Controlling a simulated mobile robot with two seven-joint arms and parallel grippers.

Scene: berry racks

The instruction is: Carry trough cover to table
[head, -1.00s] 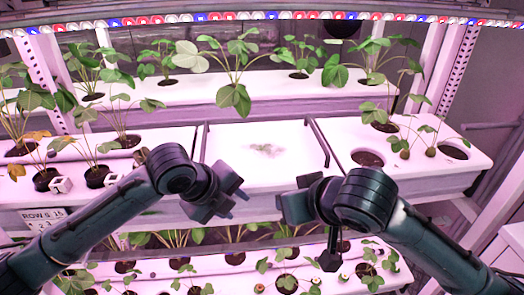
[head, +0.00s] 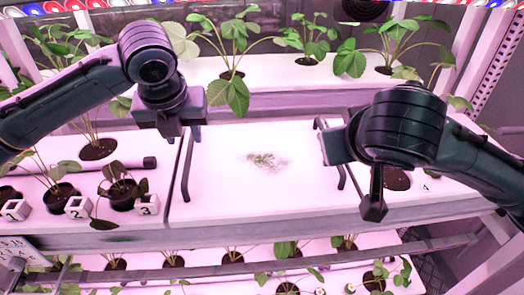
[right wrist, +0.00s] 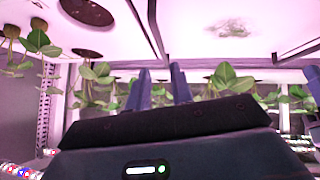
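The trough cover (head: 235,190) is a white panel with a patch of dried plant bits and a dark handle on each side. It lies flat on the middle shelf. My left gripper (head: 180,124) points down above the far end of the left handle (head: 187,165); it looks open and empty, its tips partly obscured. My right gripper (head: 335,147) is at the right handle (head: 343,172) and hides part of it. In the right wrist view its two fingers (right wrist: 160,88) stand apart with nothing between them. The cover (right wrist: 215,50) also shows there; contact with the handle cannot be told.
Potted strawberry plants (head: 123,190) with numbered white cubes (head: 78,207) stand left of the cover. An open planting hole (head: 396,178) lies to the right. More plants (head: 232,92) grow on the shelf behind, and a lower planted trough (head: 210,278) runs below. No table shows.

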